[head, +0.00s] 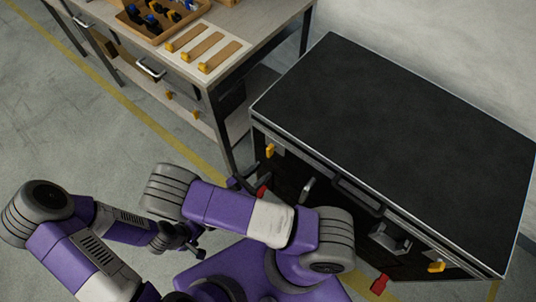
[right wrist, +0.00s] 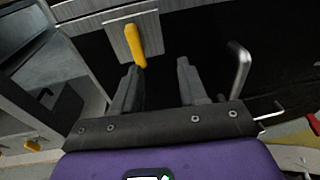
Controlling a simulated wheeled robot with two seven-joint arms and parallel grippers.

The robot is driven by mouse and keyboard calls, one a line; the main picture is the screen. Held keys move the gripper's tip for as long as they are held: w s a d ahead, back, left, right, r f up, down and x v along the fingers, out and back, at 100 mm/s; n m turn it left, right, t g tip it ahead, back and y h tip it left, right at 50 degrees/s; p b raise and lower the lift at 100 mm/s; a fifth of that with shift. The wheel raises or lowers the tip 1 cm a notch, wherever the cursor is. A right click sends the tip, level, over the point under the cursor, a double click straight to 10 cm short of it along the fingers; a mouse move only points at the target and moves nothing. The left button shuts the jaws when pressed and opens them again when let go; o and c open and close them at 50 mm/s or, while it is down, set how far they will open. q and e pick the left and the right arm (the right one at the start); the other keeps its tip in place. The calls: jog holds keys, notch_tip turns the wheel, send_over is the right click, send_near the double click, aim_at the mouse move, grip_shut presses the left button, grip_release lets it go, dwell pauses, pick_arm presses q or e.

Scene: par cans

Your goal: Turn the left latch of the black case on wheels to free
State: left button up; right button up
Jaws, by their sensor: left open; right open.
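The black case (head: 400,115) stands at the right in the head view, its lid shut. Its left latch (head: 270,150) is a small yellow handle on a grey plate on the front face, near the left corner. It also shows in the right wrist view (right wrist: 135,45), pointing nearly straight down the picture. My right gripper (right wrist: 158,75) is open there, with the latch's lower end close to the left fingertip; I cannot tell if they touch. The right latch (head: 436,267) is yellow too. My left gripper (head: 185,240) is open, low and away from the case.
A workbench (head: 255,20) with a wooden tray (head: 150,25) and yellow-ended strips stands left of the case. My right arm hides part of that front. Floor at the left is clear.

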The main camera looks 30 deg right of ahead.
aim_at(267, 151)
jog(key=w+d, duration=0.1)
jog(key=w+d+r+t, duration=0.1)
jog(key=w+d, duration=0.1)
jog(key=w+d+n+t, duration=0.1)
jog(key=d, duration=0.1)
jog(key=shift+w+d+r, duration=0.25)
jog(key=shift+w+r, duration=0.15)
grip_shut()
